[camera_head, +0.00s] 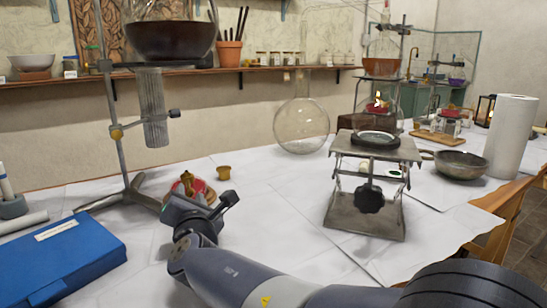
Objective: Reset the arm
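My arm reaches in from the bottom right, low over the white-covered table (285,215). My gripper (212,205) is at its far end, left of the picture's middle. It is seen from behind and partly hidden by its own wrist, so I cannot tell whether it is open or shut. Just beyond it is a small red and brass-coloured object (187,183), partly hidden by the gripper. I cannot tell whether they touch. A small tan cup (223,172) stands a little behind and to the right.
A metal stand (112,130) is left of my gripper, with a blue box (62,258) in front. A lab jack (368,212) stands right, a round glass flask (301,125) behind. A pan (460,164) and paper roll (510,137) are far right. Clear tabletop lies between gripper and jack.

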